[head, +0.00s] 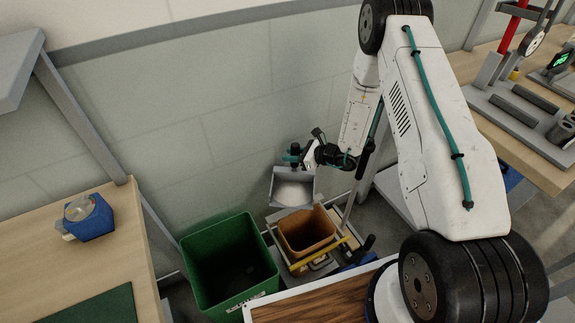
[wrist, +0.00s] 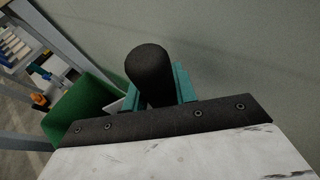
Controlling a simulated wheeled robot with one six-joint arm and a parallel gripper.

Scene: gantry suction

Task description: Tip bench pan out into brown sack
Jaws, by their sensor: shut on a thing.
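The bench pan (head: 281,189) is a grey scoop-like pan with a pale heap in it, held up near the wall in the head view. It hangs just behind and above the brown sack (head: 325,243), which stands open. I cannot tell how far the pan is tilted. My gripper (head: 295,158) is shut on the pan's handle. The inside bottom of the sack shows no clear contents.
A green bin (head: 225,225) stands open just left of the sack; it also shows in the wrist view (wrist: 85,112). The sack sits on a wheeled cart with a yellow bar (head: 318,254). A wooden bench (head: 95,255) with a blue device (head: 93,222) is at left.

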